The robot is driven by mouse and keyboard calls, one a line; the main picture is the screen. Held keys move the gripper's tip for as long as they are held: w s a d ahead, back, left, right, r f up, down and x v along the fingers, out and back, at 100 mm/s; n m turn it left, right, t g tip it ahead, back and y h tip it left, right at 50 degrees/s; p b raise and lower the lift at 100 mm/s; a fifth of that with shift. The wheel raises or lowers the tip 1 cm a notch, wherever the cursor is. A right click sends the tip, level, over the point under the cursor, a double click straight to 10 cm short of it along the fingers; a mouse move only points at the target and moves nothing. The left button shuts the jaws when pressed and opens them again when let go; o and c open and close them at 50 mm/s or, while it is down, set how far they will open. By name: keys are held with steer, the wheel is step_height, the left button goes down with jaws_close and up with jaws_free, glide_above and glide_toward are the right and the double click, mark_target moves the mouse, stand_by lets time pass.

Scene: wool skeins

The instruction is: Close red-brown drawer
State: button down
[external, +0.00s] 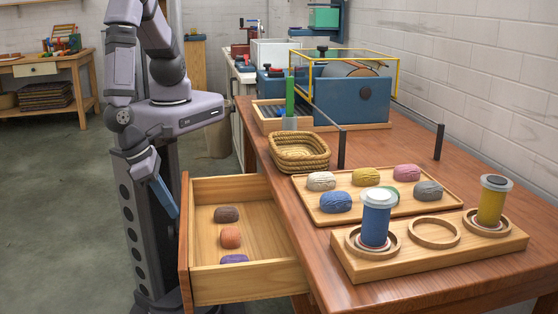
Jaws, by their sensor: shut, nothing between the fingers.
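The red-brown drawer (184,245) is pulled far out from the left side of the red-brown table (316,262). Its front faces left, and its inside is pale wood. A brown skein (226,214), an orange skein (230,238) and a purple skein (234,259) lie in it in a row. My gripper (172,211) is shut and empty, with its blue fingers pointing down just left of the drawer front, near its far end. I cannot tell whether the fingers touch the front.
On the table are a wooden tray (385,205) of several skeins, a holder (440,256) with a blue jar (375,222) and a yellow jar (492,203), a woven basket (299,152) and a blue machine (352,100). Floor left of the drawer looks clear.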

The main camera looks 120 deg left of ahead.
steer(key=w+a, duration=1.5)
steer(key=shift+s+d, duration=0.1)
steer(key=s+d+r+p, duration=0.2)
steer(key=s+d+r, duration=0.3)
steer(key=r, duration=0.4)
steer(key=shift+s+d+r, duration=0.15)
steer(key=shift+s, duration=0.05)
